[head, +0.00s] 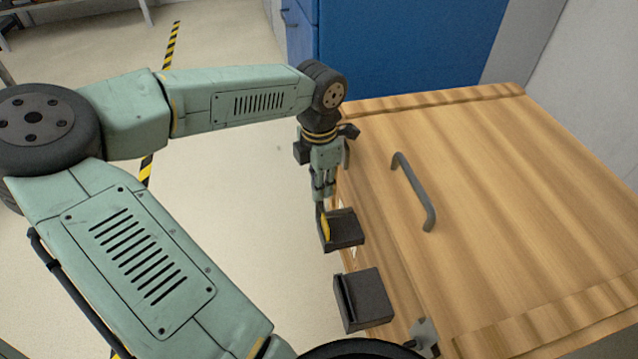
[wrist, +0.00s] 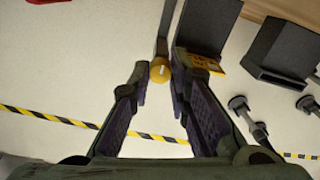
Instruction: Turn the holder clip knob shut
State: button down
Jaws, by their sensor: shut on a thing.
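The holder clip knob (wrist: 160,70) is a round yellow ball at the end of a dark bar, in the upper middle of the wrist view. My gripper (wrist: 161,80) is shut on it, with one finger on each side. In the head view my gripper (head: 321,200) points down at the cart's left side, just above a dark holder (head: 346,231) with a yellow part on its left face. The holder also shows in the wrist view (wrist: 208,25), with a yellow label beside the right finger. In the head view I cannot make out the knob clearly.
A second dark holder (head: 367,297) sticks out nearer along the same side. The wooden cart top (head: 500,210) carries a dark handle (head: 413,192). A blue cabinet (head: 400,45) stands behind. The floor left of the cart is clear, with striped tape (head: 170,50) on it.

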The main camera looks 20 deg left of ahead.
jog(key=c, duration=1.5)
grip_release()
